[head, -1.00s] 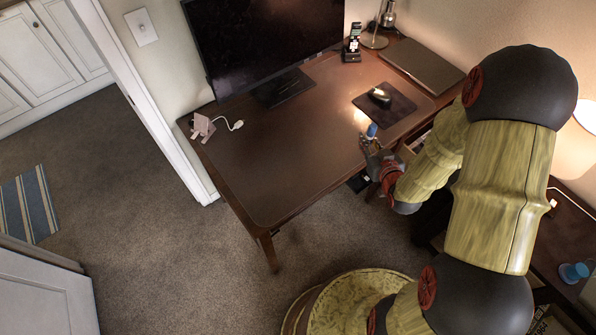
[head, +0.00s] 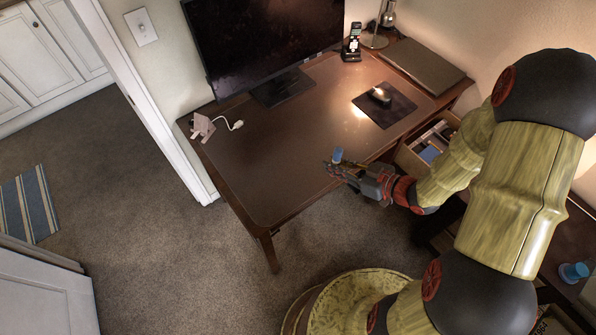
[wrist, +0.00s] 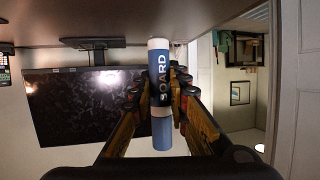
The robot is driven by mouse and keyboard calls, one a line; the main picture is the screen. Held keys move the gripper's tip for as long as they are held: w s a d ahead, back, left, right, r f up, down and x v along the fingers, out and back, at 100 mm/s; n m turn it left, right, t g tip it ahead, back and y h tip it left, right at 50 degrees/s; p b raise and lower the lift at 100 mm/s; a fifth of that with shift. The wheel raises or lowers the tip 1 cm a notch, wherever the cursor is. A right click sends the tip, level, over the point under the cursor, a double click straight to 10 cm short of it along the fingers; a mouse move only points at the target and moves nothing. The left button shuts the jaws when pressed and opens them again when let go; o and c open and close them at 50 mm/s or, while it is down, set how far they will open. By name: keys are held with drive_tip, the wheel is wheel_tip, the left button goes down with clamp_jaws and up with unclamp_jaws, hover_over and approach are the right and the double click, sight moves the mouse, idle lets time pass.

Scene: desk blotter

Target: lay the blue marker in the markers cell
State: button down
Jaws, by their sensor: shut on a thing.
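The blue marker (head: 338,155) is in my gripper (head: 337,168), over the front edge of the desk in the head view. In the wrist view the marker (wrist: 161,90) stands lengthwise between the two fingers, with a white end, a dark blue label with white letters and a lighter blue end. My gripper is shut on it. An open drawer (head: 402,157) with divided compartments is to the right of my gripper, under the desk's right part. Several items lie in it, one of them blue. I cannot tell which compartment is the markers cell; my arm hides part of the drawer.
The desk (head: 270,160) is mostly clear in the middle. A monitor (head: 265,40) stands at the back, a mouse (head: 380,95) lies on a dark pad, and a closed laptop (head: 425,65) lies at the right. A phone (head: 352,45) stands in a dock.

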drive_tip(key=f+b+x, duration=0.1)
drive_tip(key=x, duration=0.4)
drive_tip(key=f+b+x, duration=0.1)
drive_tip(key=b+x, duration=0.1)
drive_tip(key=x, duration=0.3)
drive_tip(key=s+f+b+x, duration=0.1)
drive_tip(key=b+x, duration=0.1)
drive_tip(key=x, duration=0.3)
drive_tip(key=shift+w+d+f, duration=0.15)
drive_tip(key=shift+d+f, duration=0.05)
drive_tip(key=shift+f, duration=0.1)
drive_tip(key=shift+w+a+f, duration=0.1)
drive_tip(key=shift+a+f, duration=0.05)
drive_tip(key=shift+f, duration=0.05)
drive_tip(key=shift+w+a+f+b, duration=0.15)
drive_tip(key=shift+f+b, duration=0.6)
drive_tip(key=shift+f, duration=0.8)
drive_tip(key=shift+f, duration=0.1)
drive_tip(key=shift+f, duration=0.15)
drive_tip(key=c, duration=1.7)
unclamp_jaws()
drive_tip(key=shift+c, duration=0.2)
